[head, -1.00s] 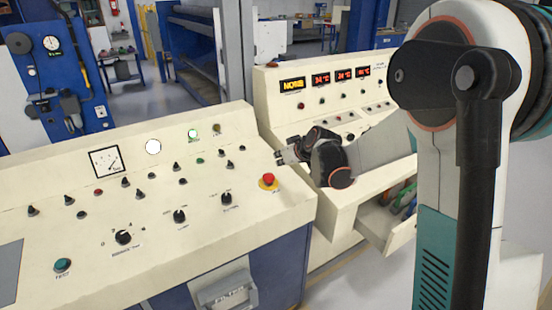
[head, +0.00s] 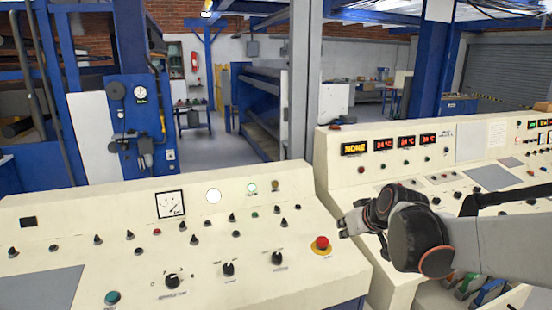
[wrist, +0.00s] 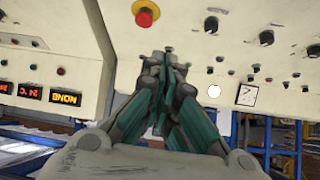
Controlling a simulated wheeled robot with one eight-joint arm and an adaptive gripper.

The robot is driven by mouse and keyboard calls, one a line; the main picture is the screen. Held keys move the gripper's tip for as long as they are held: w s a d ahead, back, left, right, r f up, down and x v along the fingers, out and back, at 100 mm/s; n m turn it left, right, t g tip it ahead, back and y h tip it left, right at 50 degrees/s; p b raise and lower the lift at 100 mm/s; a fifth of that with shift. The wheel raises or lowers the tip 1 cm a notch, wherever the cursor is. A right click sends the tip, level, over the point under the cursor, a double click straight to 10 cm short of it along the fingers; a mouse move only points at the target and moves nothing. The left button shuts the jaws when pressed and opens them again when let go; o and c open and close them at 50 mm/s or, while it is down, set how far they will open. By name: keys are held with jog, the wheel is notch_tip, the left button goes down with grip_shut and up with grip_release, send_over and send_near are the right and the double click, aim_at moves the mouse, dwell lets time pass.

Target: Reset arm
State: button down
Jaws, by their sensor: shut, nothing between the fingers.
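My gripper (head: 345,226) shows in the head view at the end of my arm, which reaches in from the right edge. It hangs above the gap between two cream control consoles, just right of the red emergency button (head: 321,243). In the wrist view my gripper (wrist: 163,62) is shut and empty, its fingertips together. The red button also shows there (wrist: 145,17), a little beyond the fingertips and to the left. The fingers appear apart from it.
The left console (head: 200,272) carries knobs, a gauge and lamps. The right console (head: 340,150) has red and yellow displays (head: 381,145). Blue machinery (head: 136,118) and a grey post (head: 299,90) stand behind. Open floor (head: 212,150) shows beyond the consoles.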

jog(key=s+m+g+h, duration=0.1)
jog(key=s+m+h, duration=0.1)
jog(key=s, duration=2.5)
jog(key=shift+s+d+f+m+g, duration=0.15)
jog(key=shift+d+f+m+g, duration=0.2)
jog(key=shift+f, duration=0.1)
